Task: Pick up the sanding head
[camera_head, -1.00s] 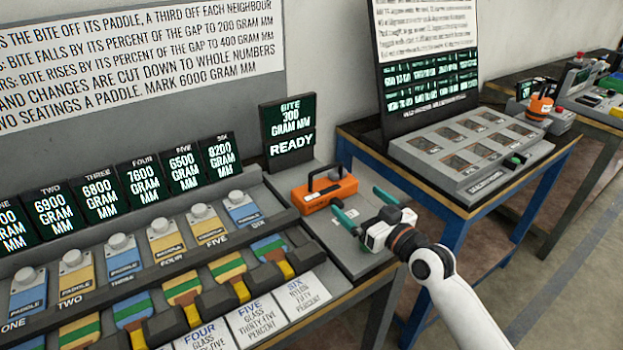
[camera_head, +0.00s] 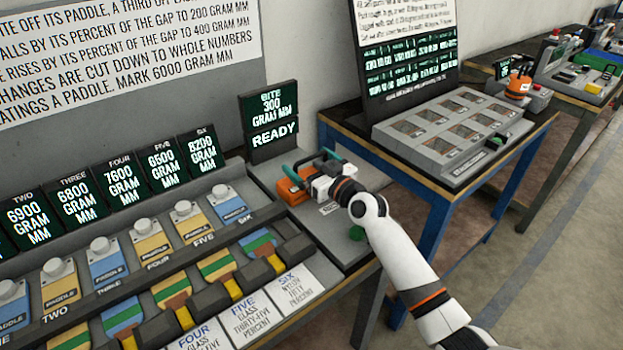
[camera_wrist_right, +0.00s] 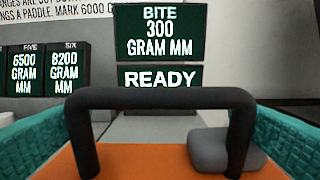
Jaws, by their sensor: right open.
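The sanding head is an orange block (camera_head: 291,193) with a black handle, on the grey bench plate at the right end of the paddle rack. My right gripper (camera_head: 312,163) is over it and covers much of it in the head view. In the right wrist view the black handle (camera_wrist_right: 160,97) stands upright above the orange body (camera_wrist_right: 150,158). The teal fingers are apart, one at each side of the picture, with the handle between them and a gap on both sides. My left gripper is not in view.
A display reading BITE 300 GRAM MM, READY (camera_head: 272,120) stands just behind the sanding head. The rack of paddles (camera_head: 150,240) lies to the left. A blue table (camera_head: 440,190) with a grey tray stands to the right.

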